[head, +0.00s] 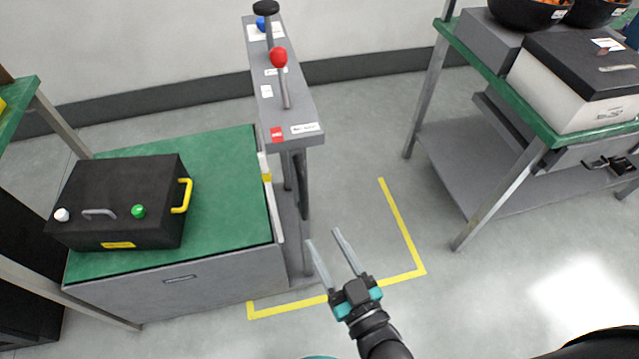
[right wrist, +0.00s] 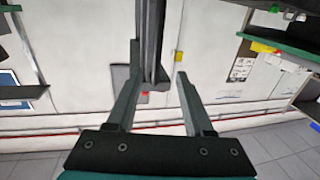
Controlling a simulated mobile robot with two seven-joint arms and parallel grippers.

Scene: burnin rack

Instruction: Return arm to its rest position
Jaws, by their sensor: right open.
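My right gripper (head: 327,250) is open and empty in the head view. It is above the floor, in front of and to the right of the grey post stand (head: 303,140). In the right wrist view its two fingers (right wrist: 156,92) are spread apart, with a grey upright showing between and behind them. Nothing is held between the fingers. The stand's top carries a lever with a red knob (head: 279,58) and another with a black knob (head: 265,8). My left gripper is not in view.
A black box (head: 120,190) with a yellow handle sits on the green-topped bench (head: 225,180) at left. A green-edged table (head: 545,130) with a white, black-lidded box (head: 580,80) stands at right. Yellow tape (head: 405,230) marks the floor. Open floor lies between stand and table.

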